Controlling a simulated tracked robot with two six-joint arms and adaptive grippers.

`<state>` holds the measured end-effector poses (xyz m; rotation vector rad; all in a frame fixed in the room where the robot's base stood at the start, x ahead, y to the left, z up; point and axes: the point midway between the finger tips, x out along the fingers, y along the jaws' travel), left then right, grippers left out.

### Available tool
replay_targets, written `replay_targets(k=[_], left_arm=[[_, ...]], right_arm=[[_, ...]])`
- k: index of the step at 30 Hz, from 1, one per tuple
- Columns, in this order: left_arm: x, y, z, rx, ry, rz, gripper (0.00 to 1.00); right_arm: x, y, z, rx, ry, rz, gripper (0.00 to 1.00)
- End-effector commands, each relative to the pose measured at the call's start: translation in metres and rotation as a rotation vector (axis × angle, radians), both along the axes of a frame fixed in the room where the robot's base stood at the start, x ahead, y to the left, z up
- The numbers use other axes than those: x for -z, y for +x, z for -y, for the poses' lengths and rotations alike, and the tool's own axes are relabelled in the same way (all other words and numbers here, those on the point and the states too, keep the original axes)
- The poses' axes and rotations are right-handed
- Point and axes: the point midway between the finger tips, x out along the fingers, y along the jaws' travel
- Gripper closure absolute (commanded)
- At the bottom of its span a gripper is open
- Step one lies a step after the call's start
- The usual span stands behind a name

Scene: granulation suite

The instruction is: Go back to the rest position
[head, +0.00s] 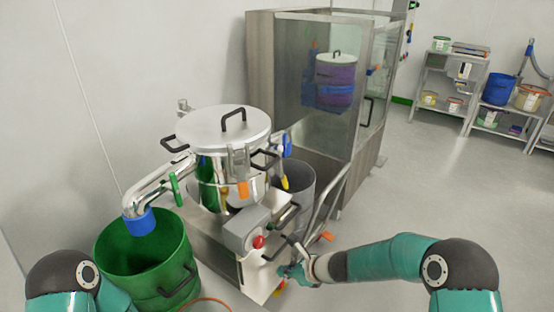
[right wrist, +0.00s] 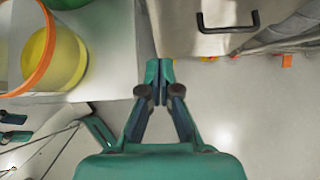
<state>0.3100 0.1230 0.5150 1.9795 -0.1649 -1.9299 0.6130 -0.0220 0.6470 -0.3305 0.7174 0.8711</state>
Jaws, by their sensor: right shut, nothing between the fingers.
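My right gripper (head: 292,272) reaches in from the right in the head view, low beside the front of the steel granulator (head: 232,150). In the right wrist view its fingertips (right wrist: 160,72) are together with nothing between them. They are close to the machine's metal housing (right wrist: 200,38) with a black handle; whether they touch it I cannot tell. Only the shoulder part of my left arm shows at the lower left of the head view; its gripper is not seen there.
A green bin (head: 178,257) stands under the blue-ended outlet pipe (head: 139,221). A grey bin (head: 301,181) is behind the machine. A steel cabinet (head: 265,60) holds a purple drum. Shelves (head: 460,83) stand at the far right. The floor (head: 430,170) at right is clear.

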Motion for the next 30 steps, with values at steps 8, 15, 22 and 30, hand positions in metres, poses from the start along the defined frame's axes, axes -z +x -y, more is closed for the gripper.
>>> replay_targets(k=[8, 15, 22, 30], left_arm=[[0.000, 0.000, 0.000, 0.000, 0.000, 0.000, 0.57], [0.000, 0.000, 0.000, 0.000, 0.000, 0.000, 0.57], [0.000, 0.000, 0.000, 0.000, 0.000, 0.000, 0.57], [-0.029, 0.000, 0.000, 0.000, 0.000, -0.001, 0.57]], right_arm=[[0.095, -0.128, 0.062, -0.296, -0.238, -0.143, 1.00], [0.138, -0.261, 0.109, -0.983, -0.513, 0.020, 1.00], [0.136, -0.311, 0.110, -1.490, -0.609, 0.361, 1.00], [0.101, -0.304, 0.101, -1.778, -0.720, 0.707, 1.00]])
